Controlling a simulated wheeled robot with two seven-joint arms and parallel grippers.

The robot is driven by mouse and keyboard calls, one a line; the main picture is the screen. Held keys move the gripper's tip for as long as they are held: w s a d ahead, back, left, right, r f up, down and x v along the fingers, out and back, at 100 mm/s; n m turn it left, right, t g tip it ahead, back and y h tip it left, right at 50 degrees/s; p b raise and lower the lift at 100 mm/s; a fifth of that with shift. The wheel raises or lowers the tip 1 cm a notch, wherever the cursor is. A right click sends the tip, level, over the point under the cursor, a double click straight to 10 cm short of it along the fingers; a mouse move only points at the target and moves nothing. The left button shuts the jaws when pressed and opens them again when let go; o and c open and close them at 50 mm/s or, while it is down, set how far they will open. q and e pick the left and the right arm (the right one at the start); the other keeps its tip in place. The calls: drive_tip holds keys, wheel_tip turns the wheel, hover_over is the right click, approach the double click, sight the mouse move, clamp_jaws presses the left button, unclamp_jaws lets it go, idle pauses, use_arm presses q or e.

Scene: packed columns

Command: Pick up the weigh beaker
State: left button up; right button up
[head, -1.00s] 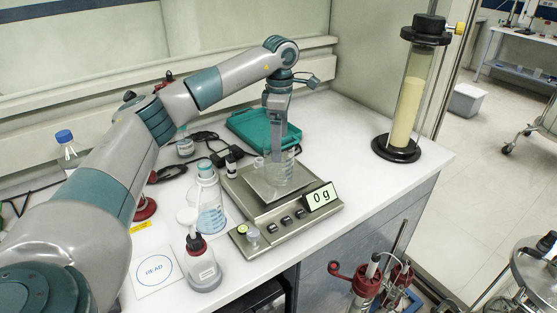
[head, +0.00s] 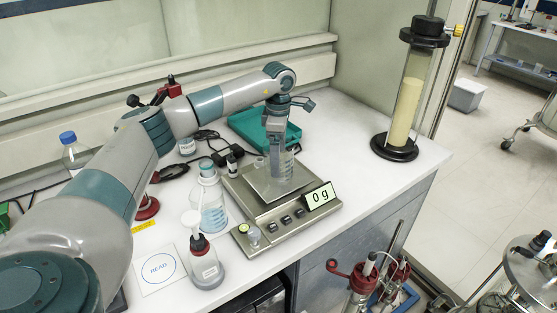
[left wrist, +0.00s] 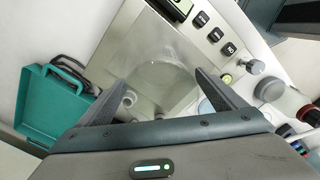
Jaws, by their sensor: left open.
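The weigh beaker (head: 287,171), clear glass, stands upright on the steel pan of the balance (head: 250,187), whose display reads 0 g. My left gripper (head: 278,160) points down at it from above, and its lower fingers overlap the beaker in the head view. In the left wrist view the beaker (left wrist: 160,77) is a faint round outline between the spread fingers (left wrist: 169,76). The gripper is open, and I cannot tell whether either finger touches the glass. My right gripper is not in view.
A glass vessel of blue liquid (head: 211,203) and a red-collared bottle (head: 206,265) stand left of the balance. A teal tray (head: 262,128) lies behind it. A tall column of pale material (head: 405,105) stands right. The bench's right front is clear.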

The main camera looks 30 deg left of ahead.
use_arm(q)
drive_tip(key=shift+f, duration=0.35)
drive_tip(key=shift+c, duration=0.4)
drive_tip(key=c, duration=1.1)
drive_tip(key=shift+r, duration=0.15)
drive_tip(key=shift+c, duration=0.2)
drive_tip(key=shift+r+b, duration=0.6)
drive_tip(key=shift+b, duration=0.05)
drive_tip(key=w+d+r+b, duration=0.2)
drive_tip(key=d+r+b, duration=0.4)
drive_tip(key=d+r, duration=0.3)
drive_tip(key=shift+w+d+r, duration=0.3)
drive_tip(key=shift+w+d, duration=0.1)
drive_tip(key=shift+d, duration=0.8)
